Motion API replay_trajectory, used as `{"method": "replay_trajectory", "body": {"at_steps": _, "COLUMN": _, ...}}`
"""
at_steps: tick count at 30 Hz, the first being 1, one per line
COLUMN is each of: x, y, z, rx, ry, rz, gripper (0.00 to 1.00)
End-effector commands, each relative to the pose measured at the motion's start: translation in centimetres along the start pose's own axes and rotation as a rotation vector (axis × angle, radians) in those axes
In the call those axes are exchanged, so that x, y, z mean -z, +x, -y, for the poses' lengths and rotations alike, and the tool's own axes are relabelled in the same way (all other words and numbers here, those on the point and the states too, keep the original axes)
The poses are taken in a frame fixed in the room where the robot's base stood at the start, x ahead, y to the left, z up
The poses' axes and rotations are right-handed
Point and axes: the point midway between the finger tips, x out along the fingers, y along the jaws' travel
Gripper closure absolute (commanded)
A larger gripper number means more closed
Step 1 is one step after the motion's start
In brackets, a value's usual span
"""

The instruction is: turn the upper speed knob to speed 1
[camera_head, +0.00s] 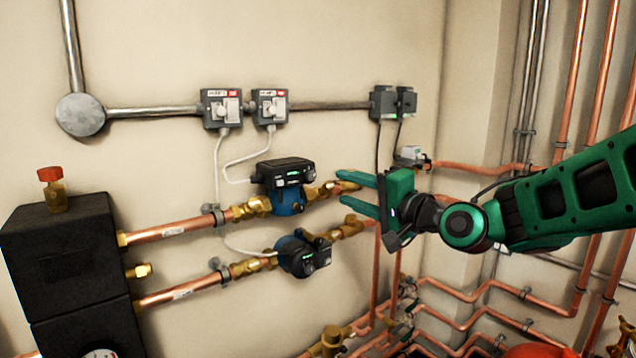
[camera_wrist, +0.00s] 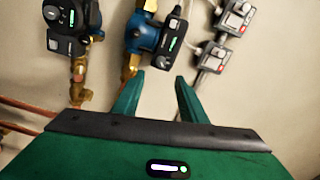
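The upper pump (camera_head: 287,198) has a blue body and a black control box. Its speed knob (camera_head: 310,174) is at the box's right end, and it also shows in the wrist view (camera_wrist: 162,61). The knob's setting is too small to read. My gripper (camera_head: 350,192) is open and empty to the right of the upper pump, with its fingers pointing left toward it. In the wrist view the fingertips (camera_wrist: 160,85) are apart, with the knob beyond the gap between them. No contact with the knob shows.
The lower pump (camera_head: 297,256) sits just below, on a parallel copper pipe; it also shows in the wrist view (camera_wrist: 68,25). Grey switch boxes (camera_head: 221,108) with hanging cables are above. Copper pipes (camera_head: 465,167) run at right. Brass fittings (camera_head: 345,187) lie close to my fingers.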

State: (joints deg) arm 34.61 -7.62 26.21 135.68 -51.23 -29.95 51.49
Motion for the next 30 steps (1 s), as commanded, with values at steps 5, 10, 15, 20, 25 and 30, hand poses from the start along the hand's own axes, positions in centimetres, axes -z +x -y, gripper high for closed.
{"method": "replay_trajectory", "body": {"at_steps": 5, "x": -0.1, "y": 1.6, "z": 0.1, "rx": 0.004, "ry": 0.004, "rz": 0.003, "gripper": 0.61}}
{"method": "replay_trajectory", "body": {"at_steps": 10, "x": -0.1, "y": 4.5, "z": 0.1, "rx": 0.004, "ry": 0.004, "rz": 0.006, "gripper": 0.61}}
{"method": "replay_trajectory", "body": {"at_steps": 15, "x": -0.1, "y": 7.4, "z": 0.1, "rx": 0.003, "ry": 0.003, "rz": 0.003, "gripper": 0.61}}
{"method": "replay_trajectory", "body": {"at_steps": 20, "x": -0.1, "y": 9.4, "z": 0.1, "rx": 0.003, "ry": 0.002, "rz": 0.002, "gripper": 0.61}}
{"method": "replay_trajectory", "body": {"at_steps": 25, "x": 0.0, "y": 10.4, "z": 0.1, "rx": 0.002, "ry": 0.001, "rz": 0.001, "gripper": 0.61}}
{"method": "replay_trajectory", "body": {"at_steps": 30, "x": 0.0, "y": 10.7, "z": 0.1, "rx": 0.002, "ry": 0.000, "rz": 0.000, "gripper": 0.61}}
